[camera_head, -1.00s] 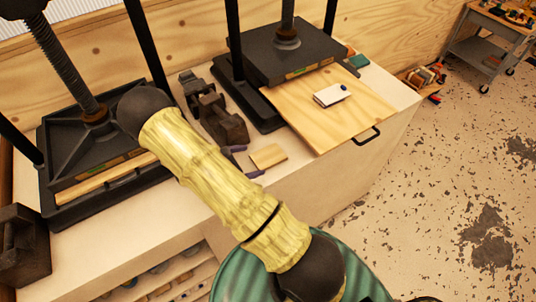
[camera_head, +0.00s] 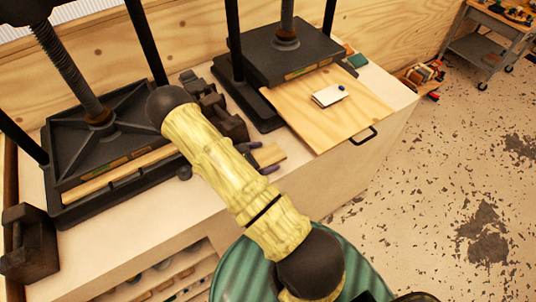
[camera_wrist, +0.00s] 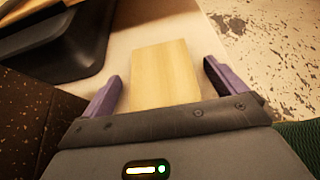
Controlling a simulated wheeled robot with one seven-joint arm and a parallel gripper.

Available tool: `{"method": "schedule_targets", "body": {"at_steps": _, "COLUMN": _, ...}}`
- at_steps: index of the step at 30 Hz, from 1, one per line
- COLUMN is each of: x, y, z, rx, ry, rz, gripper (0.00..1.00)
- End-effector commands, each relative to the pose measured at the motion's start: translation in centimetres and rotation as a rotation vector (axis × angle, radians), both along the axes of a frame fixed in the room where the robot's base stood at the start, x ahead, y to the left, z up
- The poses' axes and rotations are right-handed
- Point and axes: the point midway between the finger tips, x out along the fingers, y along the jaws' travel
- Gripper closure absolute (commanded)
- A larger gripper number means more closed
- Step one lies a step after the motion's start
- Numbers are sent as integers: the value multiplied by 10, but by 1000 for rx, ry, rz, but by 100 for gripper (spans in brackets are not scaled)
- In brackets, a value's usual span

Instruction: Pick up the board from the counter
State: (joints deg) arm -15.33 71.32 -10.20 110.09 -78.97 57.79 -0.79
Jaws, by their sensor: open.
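A small, pale wooden board (camera_head: 270,154) lies flat on the counter (camera_head: 130,235), left of the large plywood sheet. My forearm hides part of it in the head view. In the wrist view the board (camera_wrist: 165,72) extends forward between the two purple fingers of my gripper (camera_wrist: 162,76), its near end hidden behind the gripper body. The fingers are apart, one on each side, with gaps to the board's edges. In the head view my gripper (camera_head: 257,158) is low beside the counter's front edge, mostly hidden by my arm.
A black press (camera_head: 290,55) stands behind, with a plywood sheet (camera_head: 325,125) under it bearing a white notepad (camera_head: 328,96). Another press (camera_head: 105,145) stands at left. Dark metal blocks (camera_head: 228,122) sit behind the board. The floor at right is open.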

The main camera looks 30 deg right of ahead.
Motion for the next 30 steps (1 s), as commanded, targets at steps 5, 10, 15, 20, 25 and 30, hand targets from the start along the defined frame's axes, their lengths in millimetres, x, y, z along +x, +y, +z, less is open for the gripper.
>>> {"method": "schedule_targets", "body": {"at_steps": 5, "x": 0, "y": 0, "z": 0, "rx": 0, "ry": -1, "rz": -1, "gripper": 4}}
{"method": "schedule_targets", "body": {"at_steps": 10, "x": 0, "y": 0, "z": 0, "rx": 0, "ry": -1, "rz": -1, "gripper": 4}}
{"method": "schedule_targets", "body": {"at_steps": 15, "x": 0, "y": 0, "z": 0, "rx": 0, "ry": -1, "rz": -1, "gripper": 15}}
{"method": "schedule_targets", "body": {"at_steps": 20, "x": 0, "y": 0, "z": 0, "rx": 0, "ry": 0, "rz": -2, "gripper": 47}}
{"method": "schedule_targets", "body": {"at_steps": 25, "x": 0, "y": 0, "z": 0, "rx": -1, "ry": 0, "rz": -2, "gripper": 53}}
{"method": "schedule_targets", "body": {"at_steps": 30, "x": 0, "y": 0, "z": 1, "rx": -1, "ry": -1, "rz": -1, "gripper": 53}}
